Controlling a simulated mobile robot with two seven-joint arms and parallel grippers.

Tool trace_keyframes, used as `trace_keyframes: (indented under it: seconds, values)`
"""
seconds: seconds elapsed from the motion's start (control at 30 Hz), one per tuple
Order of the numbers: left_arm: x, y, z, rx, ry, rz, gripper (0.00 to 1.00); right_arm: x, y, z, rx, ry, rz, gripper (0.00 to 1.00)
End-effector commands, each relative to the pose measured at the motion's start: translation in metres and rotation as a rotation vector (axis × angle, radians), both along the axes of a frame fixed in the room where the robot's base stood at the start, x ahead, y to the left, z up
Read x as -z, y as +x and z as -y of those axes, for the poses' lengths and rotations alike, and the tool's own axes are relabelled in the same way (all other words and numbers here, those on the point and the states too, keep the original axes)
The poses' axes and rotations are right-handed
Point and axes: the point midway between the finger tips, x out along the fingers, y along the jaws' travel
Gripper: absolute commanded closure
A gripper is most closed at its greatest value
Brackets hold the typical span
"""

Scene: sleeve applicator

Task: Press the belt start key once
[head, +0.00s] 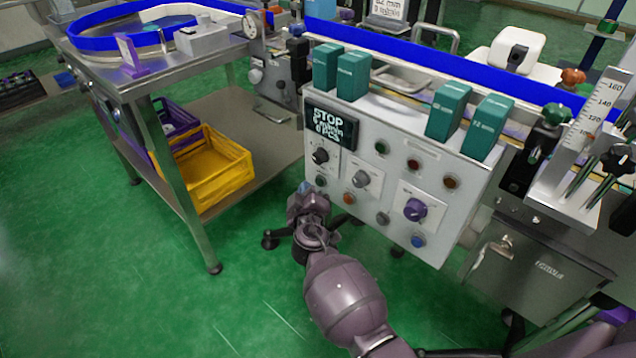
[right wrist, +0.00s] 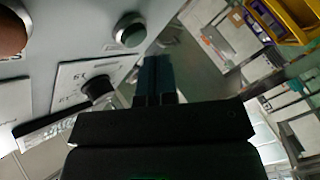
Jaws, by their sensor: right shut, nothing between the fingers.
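The control panel (head: 400,190) is a light grey box face with several keys and knobs. A green key (head: 320,181) sits at its lower left, below a black knob (head: 320,156); I cannot read a label marking it as the belt start key. In the right wrist view this green key (right wrist: 130,29) has a metal collar, with the black knob (right wrist: 97,88) nearby. My right gripper (head: 304,187) is shut and empty, just left of the green key. Its fingers (right wrist: 158,62) show below and right of the key, apart from it in the picture. My left gripper is out of view.
Another green key (head: 381,147), a red key (head: 413,164), an orange key (head: 347,198) and a blue key (head: 418,241) share the panel. A display (head: 330,126) reads STOP. Green blocks (head: 353,76) stand on top. A yellow crate (head: 215,170) is on the left bench shelf.

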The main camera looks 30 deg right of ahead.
Motion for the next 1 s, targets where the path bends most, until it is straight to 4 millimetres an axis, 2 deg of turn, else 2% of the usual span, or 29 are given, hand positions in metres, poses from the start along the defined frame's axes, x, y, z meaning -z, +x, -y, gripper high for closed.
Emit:
trace_keyframes:
  seconds: [1.0]
  values:
    - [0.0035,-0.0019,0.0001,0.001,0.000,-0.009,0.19,0.0002,0.0037,0.0099,0.000,-0.001,0.000,1.00]
